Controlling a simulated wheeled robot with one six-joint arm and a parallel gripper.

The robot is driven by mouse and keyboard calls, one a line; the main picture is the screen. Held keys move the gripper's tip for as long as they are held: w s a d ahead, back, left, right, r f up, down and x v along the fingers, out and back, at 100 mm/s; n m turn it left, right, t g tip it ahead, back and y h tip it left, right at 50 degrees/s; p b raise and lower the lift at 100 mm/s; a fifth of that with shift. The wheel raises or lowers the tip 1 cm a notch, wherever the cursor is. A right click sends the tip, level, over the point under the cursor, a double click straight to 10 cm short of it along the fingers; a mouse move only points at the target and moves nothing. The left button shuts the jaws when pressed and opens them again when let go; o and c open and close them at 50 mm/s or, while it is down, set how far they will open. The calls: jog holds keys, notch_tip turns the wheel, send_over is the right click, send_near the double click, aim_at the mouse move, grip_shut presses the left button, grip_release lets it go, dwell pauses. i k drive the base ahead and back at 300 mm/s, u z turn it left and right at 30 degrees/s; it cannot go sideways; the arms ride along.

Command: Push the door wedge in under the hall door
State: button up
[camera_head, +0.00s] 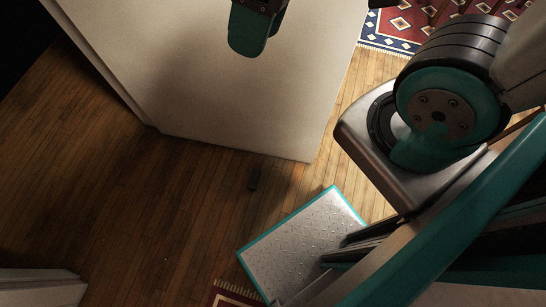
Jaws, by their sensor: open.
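The hall door (230,90) is a large pale panel. Its bottom edge runs across the upper middle of the head view, just above the wooden floor. The door wedge (254,179) looks like a small dark block on the floor. It lies a short way in front of the door's bottom edge, apart from it, nearer the door's right end. My gripper (262,38) hangs at the top of the view with teal fingers, in front of the door panel. It is open and I see nothing in it. Its upper part is cut off by the frame.
A red and blue patterned rug (396,43) lies beyond the door at the upper right. Another rug's fringed corner (233,298) shows at the bottom. A pale piece (40,290) stands at the lower left. The wooden floor (150,210) left of the wedge is clear. My base fills the lower right.

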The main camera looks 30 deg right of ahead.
aim_at(253, 183)
jog(key=z, duration=1)
jog(key=k, duration=0.75)
jog(key=z, duration=0.75)
jog(key=i, duration=1.05)
jog(key=u, duration=2.4)
